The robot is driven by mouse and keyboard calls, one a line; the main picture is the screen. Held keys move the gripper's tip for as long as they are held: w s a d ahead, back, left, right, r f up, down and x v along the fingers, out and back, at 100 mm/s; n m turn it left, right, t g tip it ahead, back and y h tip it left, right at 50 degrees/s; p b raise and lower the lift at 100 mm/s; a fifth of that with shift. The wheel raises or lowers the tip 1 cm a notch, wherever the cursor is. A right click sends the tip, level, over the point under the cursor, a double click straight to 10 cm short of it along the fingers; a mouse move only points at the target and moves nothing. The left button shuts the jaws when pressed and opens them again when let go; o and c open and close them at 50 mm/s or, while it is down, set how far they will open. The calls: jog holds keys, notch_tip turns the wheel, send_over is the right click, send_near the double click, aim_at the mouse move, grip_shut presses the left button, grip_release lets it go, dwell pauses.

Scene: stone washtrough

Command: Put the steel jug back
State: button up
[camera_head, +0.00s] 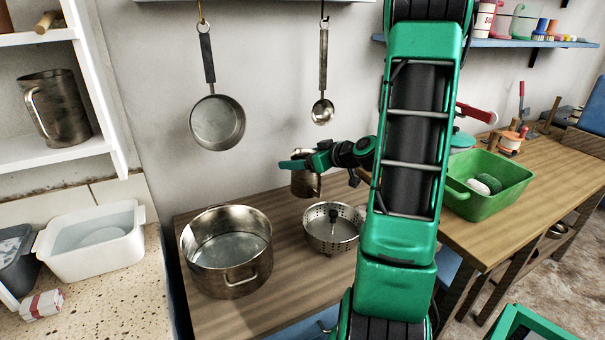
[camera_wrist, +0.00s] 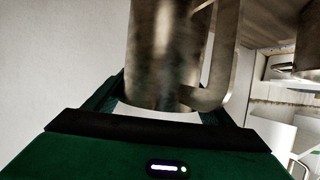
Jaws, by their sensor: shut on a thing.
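My gripper (camera_head: 298,164) is in the middle of the head view, above the wooden table near the wall. It is shut on a steel jug (camera_head: 307,185), a worn brownish metal cylinder partly hidden by the gripper. In the wrist view the jug (camera_wrist: 165,50) stands between the fingers, with its handle (camera_wrist: 218,70) on the right. I cannot tell from the head view whether its bottom touches the table. A second, similar metal jug (camera_head: 62,110) with a handle stands on the white shelf (camera_head: 70,152) at the left.
A large steel pot (camera_head: 232,281) and a colander (camera_head: 330,240) stand on the table (camera_head: 200,318), close below my gripper. A pan (camera_head: 217,122) and a ladle (camera_head: 322,110) hang on the wall. A white tub (camera_head: 95,255) sits at left, a green basin (camera_head: 490,205) at right.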

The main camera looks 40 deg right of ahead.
jog(key=d+f, duration=0.1)
jog(key=w+d+f, duration=0.1)
jog(key=d, duration=0.1)
jog(key=shift+d, duration=0.1)
jog(key=shift+f, duration=1.95)
jog(key=o, duration=2.1)
jog(key=shift+f, duration=0.15)
jog(key=shift+s, duration=0.1)
jog(key=v, duration=1.2)
jog(key=shift+r, duration=0.2)
